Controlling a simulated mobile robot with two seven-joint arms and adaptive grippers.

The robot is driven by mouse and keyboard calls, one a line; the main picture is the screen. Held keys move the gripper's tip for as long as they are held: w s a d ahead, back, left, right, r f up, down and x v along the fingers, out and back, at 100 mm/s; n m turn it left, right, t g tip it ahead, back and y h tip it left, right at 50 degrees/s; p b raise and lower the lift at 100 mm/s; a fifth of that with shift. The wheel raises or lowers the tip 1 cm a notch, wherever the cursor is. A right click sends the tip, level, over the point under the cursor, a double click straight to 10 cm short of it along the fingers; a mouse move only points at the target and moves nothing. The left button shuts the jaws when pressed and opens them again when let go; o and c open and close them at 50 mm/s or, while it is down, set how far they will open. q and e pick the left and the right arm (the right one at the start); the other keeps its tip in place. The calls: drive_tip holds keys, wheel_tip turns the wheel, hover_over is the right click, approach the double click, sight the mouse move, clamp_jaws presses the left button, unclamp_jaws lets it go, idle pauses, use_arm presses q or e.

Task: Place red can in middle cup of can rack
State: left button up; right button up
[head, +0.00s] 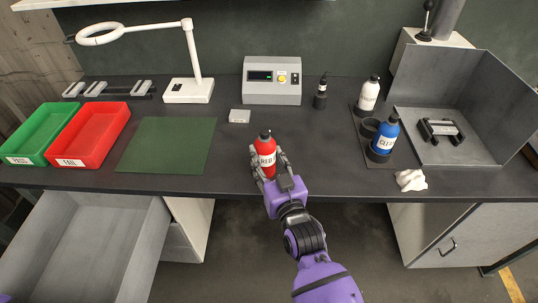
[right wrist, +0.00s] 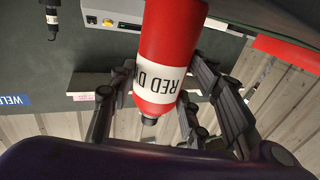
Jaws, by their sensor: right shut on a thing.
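The red can (head: 266,153) has a black cap and a white label, and stands about upright near the front edge of the table. My right gripper (head: 268,163) is shut around it; fingers show on both sides of the can (right wrist: 172,45) in the right wrist view. Whether its base touches the table is hidden. The can rack (head: 369,153) is at the right, with a white can (head: 368,93) in its back cup and a blue can (head: 384,135) in its front cup. The middle cup (head: 369,127) between them looks empty. My left gripper is not in view.
A crumpled white cloth (head: 411,180) lies before the rack, and a grey open box (head: 455,151) stands right of it. A small black bottle (head: 321,92) and a grey control unit (head: 272,80) are behind. Table between can and rack is clear.

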drive_tip(key=shift+s+r, duration=0.1)
drive_tip(key=shift+r, duration=0.1)
drive_tip(key=shift+f, duration=0.2)
drive_tip(key=o, duration=1.4)
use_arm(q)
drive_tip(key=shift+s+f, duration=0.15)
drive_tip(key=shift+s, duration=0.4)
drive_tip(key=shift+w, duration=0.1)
use_arm(e)
drive_tip(key=shift+r, duration=0.15)
